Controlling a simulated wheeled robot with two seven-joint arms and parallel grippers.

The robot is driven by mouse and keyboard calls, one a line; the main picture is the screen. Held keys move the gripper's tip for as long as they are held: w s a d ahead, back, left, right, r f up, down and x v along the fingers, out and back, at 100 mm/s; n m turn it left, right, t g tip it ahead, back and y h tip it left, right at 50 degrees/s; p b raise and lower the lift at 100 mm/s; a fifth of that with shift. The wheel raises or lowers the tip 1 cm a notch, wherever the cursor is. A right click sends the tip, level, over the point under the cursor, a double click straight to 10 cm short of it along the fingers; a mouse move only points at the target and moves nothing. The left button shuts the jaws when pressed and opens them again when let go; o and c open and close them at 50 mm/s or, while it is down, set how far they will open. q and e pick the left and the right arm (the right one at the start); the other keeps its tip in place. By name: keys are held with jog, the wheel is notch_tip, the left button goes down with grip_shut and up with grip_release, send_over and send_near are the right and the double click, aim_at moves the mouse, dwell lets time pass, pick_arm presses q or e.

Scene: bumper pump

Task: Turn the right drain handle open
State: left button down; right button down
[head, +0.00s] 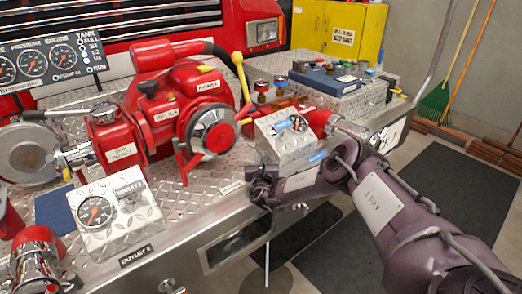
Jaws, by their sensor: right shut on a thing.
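My right arm, purple, comes in from the right and bends back to the left. My right gripper (260,188) is at the front edge of the diamond-plate bumper (225,215), below a small silver plate box. It is shut on what appears to be the right drain handle, which the gripper and wrist hide almost wholly, so its angle cannot be told. My left gripper is not in view.
A red pump (165,110) stands mid-bumper, with a yellow-knobbed lever (241,75) beside it. A silver box (285,135) stands just behind my right wrist. A gauge box (112,213) is at the left front. Dark mats cover the floor at right.

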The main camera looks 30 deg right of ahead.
jog(key=shift+s+n+t+y+p, duration=0.1)
jog(key=shift+n+t+y+p, duration=0.4)
jog(key=shift+n+y+p, duration=0.45)
jog(key=n+y, duration=0.1)
jog(key=y, duration=0.1)
jog(key=shift+f+n+t+y, duration=0.15)
jog(key=shift+n+t+y, duration=0.1)
jog(key=shift+t+y, duration=0.15)
jog(key=y, duration=0.1)
jog(key=n+y, duration=0.1)
jog(key=n+y+b, duration=0.1)
jog(key=shift+a+t, duration=0.25)
jog(key=shift+t, duration=0.05)
pick_arm(q)
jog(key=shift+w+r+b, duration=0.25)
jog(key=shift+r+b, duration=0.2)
jog(key=shift+b, duration=0.1)
pick_arm(e)
jog(key=shift+a+n+y, duration=0.15)
jog(key=shift+n+y, duration=0.55)
jog(key=shift+y, duration=0.55)
jog(key=shift+a, duration=0.1)
jog(key=c, duration=1.5)
grip_release()
jog(key=shift+w, duration=0.2)
